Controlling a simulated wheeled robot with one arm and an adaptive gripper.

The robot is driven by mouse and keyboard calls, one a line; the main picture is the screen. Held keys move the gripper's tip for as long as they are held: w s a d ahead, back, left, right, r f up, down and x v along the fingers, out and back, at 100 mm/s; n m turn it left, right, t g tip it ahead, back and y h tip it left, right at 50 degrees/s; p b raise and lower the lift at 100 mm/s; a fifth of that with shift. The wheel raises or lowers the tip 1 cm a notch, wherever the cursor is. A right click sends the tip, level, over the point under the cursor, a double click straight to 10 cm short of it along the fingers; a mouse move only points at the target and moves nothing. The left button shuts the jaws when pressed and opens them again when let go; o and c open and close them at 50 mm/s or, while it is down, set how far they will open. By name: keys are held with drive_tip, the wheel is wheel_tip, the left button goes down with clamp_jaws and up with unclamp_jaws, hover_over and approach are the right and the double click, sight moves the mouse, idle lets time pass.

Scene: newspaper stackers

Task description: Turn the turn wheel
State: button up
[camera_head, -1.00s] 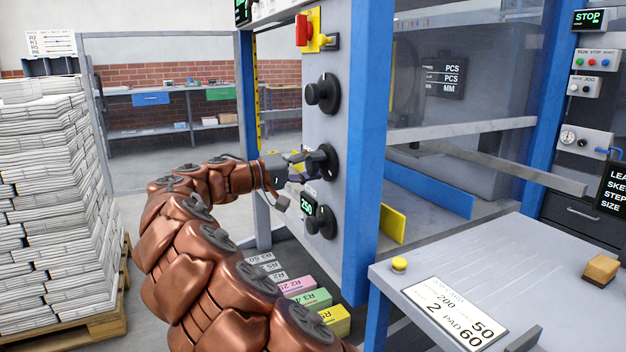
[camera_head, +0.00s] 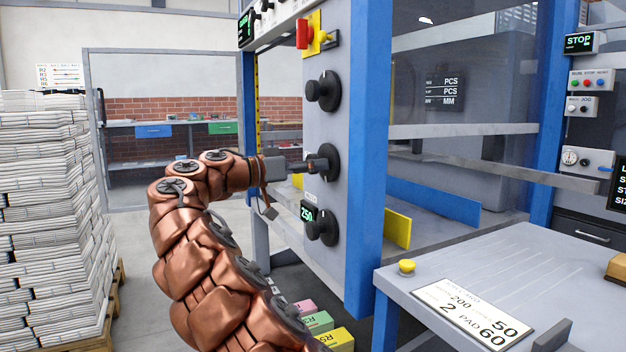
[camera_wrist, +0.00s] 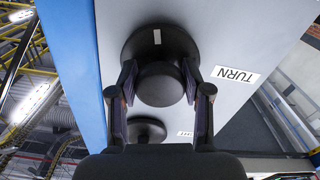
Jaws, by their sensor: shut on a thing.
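The turn wheel (camera_head: 331,161) is the middle of three black wheels on the grey machine panel (camera_head: 350,120). In the wrist view, the wheel (camera_wrist: 165,38) has a round black disc with a short white mark, and a white TURN label (camera_wrist: 236,75) sits to its right. My gripper (camera_head: 300,167) reaches it from the left. In the wrist view, the fingers of my gripper (camera_wrist: 160,90) lie on both sides of the wheel's protruding round knob, shut on it. The fingertips are partly hidden behind the knob.
Another black wheel (camera_head: 323,91) is above and one (camera_head: 322,227) below, beside a green 250 display (camera_head: 307,215). A red switch (camera_head: 304,32) is higher up. A blue post (camera_head: 370,200) and grey table (camera_head: 470,270) stand to the right. Stacked newspapers (camera_head: 45,220) are at left.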

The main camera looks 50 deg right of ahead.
drive_tip(key=shift+w+f+m+b, duration=0.1)
drive_tip(key=shift+m+b, duration=0.8)
drive_tip(key=shift+m, duration=0.3)
drive_tip(key=o, duration=1.1)
drive_tip(key=shift+o, duration=0.2)
drive_tip(key=v, duration=1.2)
